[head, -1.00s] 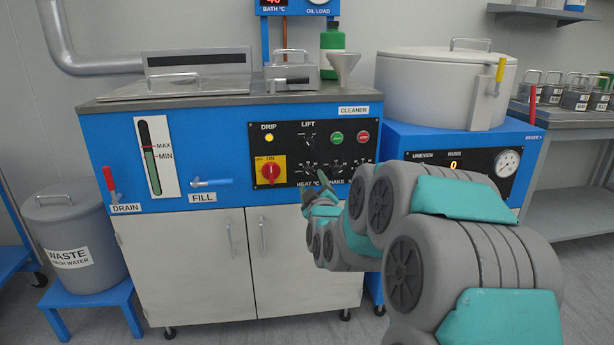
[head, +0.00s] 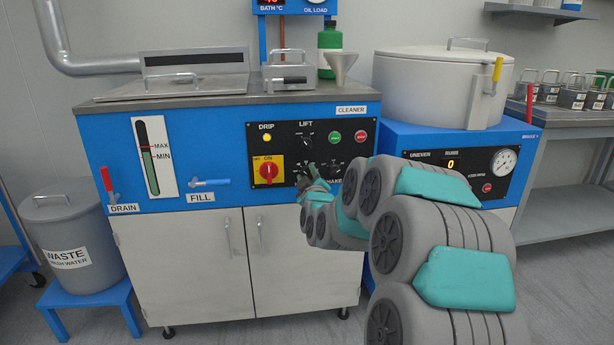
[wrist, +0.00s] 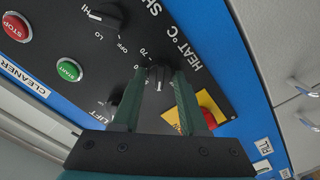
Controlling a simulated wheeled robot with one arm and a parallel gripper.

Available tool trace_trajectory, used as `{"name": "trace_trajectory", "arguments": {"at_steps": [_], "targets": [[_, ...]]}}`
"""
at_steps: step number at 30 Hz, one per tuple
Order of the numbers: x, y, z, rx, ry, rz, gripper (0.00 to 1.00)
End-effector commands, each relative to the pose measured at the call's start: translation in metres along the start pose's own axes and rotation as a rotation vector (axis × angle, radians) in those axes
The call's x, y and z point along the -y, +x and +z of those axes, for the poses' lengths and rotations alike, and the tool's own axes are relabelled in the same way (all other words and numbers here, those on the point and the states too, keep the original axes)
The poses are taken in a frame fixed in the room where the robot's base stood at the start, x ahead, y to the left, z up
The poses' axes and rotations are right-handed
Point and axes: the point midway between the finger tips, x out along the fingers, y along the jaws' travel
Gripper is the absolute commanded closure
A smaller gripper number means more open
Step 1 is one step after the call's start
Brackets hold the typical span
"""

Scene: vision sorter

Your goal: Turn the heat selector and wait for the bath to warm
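I see no clear contact between fingers and knob. In the head view my gripper (head: 309,176) is at the lower part of the cleaner's black control panel (head: 289,137) and hides the heat knob and its label. The bath display (head: 271,3) is cut off by the top edge, and its red digits cannot be read surely.
A red main switch (head: 268,170) on a yellow plate is just left of my gripper. The lift knob (head: 306,140), green start button (head: 334,137) and red stop button (head: 361,137) are above. The shake knob (wrist: 104,14) is beside the heat knob. The drip lamp (head: 268,139) glows yellow.

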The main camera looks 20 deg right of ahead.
Motion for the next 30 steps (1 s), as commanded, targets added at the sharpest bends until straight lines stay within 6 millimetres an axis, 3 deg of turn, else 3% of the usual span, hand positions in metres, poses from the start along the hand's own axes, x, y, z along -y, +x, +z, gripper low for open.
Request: {"name": "trace_trajectory", "arguments": {"at_steps": [1, 11, 22, 30], "targets": [[0.0000, 0.0000, 0.0000, 0.000, 0.000, 0.000, 0.64], [0.0001, 0.0000, 0.0001, 0.000, 0.000, 0.000, 1.00], [0.0007, 0.0000, 0.0007, 0.000, 0.019, 0.000, 1.00], [0.0019, 0.0001, 0.0026, 0.001, 0.148, -0.001, 1.00]]}}
